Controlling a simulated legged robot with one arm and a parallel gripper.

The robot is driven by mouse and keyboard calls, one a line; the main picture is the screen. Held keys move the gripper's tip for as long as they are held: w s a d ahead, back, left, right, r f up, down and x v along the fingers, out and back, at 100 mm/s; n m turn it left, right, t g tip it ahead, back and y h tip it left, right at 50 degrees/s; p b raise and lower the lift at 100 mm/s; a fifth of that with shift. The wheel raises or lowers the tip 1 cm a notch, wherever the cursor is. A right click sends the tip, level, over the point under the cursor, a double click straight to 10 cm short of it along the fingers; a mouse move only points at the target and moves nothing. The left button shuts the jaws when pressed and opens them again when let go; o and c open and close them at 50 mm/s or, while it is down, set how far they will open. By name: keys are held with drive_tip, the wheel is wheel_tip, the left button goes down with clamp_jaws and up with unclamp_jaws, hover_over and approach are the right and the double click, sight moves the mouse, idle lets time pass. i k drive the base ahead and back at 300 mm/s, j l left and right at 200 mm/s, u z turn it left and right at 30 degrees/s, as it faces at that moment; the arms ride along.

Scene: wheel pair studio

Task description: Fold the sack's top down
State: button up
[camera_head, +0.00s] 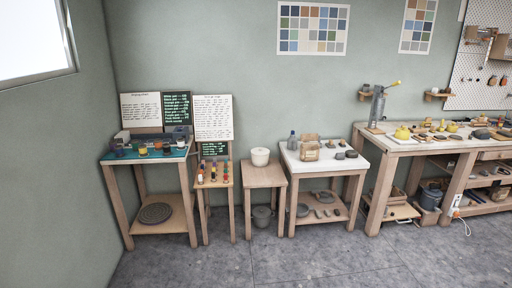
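A small brown paper sack (310,149) stands upright on the white-topped table (324,164), right of centre. A pale label shows on its front. Its top edge stands up and looks open, but it is too small to tell whether any part is folded. My gripper is not in view.
A dark bottle (292,140) stands left of the sack and dark round pieces (346,154) lie to its right. A long workbench (400,146) stands at the right. The grey floor (280,264) in front is clear.

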sight(305, 137)
drive_tip(key=i, duration=1.8)
drive_tip(key=i+j+z, duration=0.1)
drive_tip(key=i+z, duration=0.2)
drive_tip(key=i, duration=0.3)
drive_tip(key=i+j+z, duration=0.25)
drive_tip(key=i, duration=0.35)
drive_tip(key=i+j+z, duration=0.3)
drive_tip(key=i, duration=0.25)
drive_tip(key=i+j+z, duration=0.25)
drive_tip(key=i+j, duration=0.25)
